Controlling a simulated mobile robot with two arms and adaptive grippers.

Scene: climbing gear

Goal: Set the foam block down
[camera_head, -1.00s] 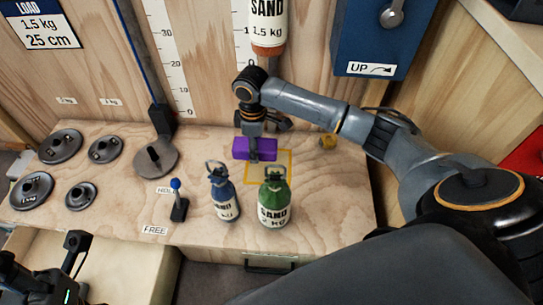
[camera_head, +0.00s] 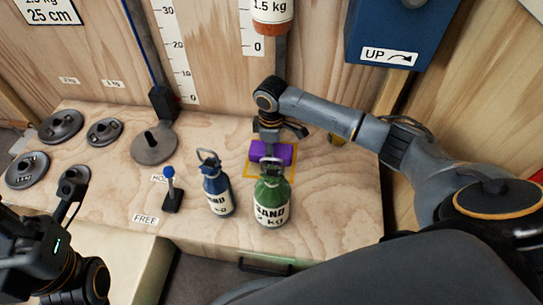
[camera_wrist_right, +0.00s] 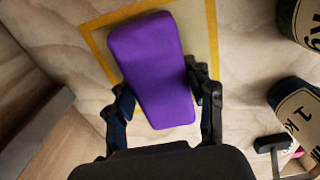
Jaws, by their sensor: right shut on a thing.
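The purple foam block (camera_head: 282,153) is held in my right gripper (camera_head: 270,152), over the yellow outlined square (camera_head: 249,173) on the wooden bench. In the right wrist view the block (camera_wrist_right: 150,65) lies between the two fingers of the right gripper (camera_wrist_right: 160,98), which is shut on it. The yellow outline (camera_wrist_right: 93,50) shows around its far part. I cannot tell whether the block touches the bench. My left gripper (camera_head: 74,190) is at the lower left, away from the block; its fingers are not clear.
A green sand bottle (camera_head: 271,200) and a blue bottle (camera_head: 217,190) stand close in front of the square. A blue-knobbed lever (camera_head: 171,190) and several weight discs (camera_head: 62,127) are to the left. A hanging sand weight (camera_head: 272,12) is above. Bare bench lies right of the square.

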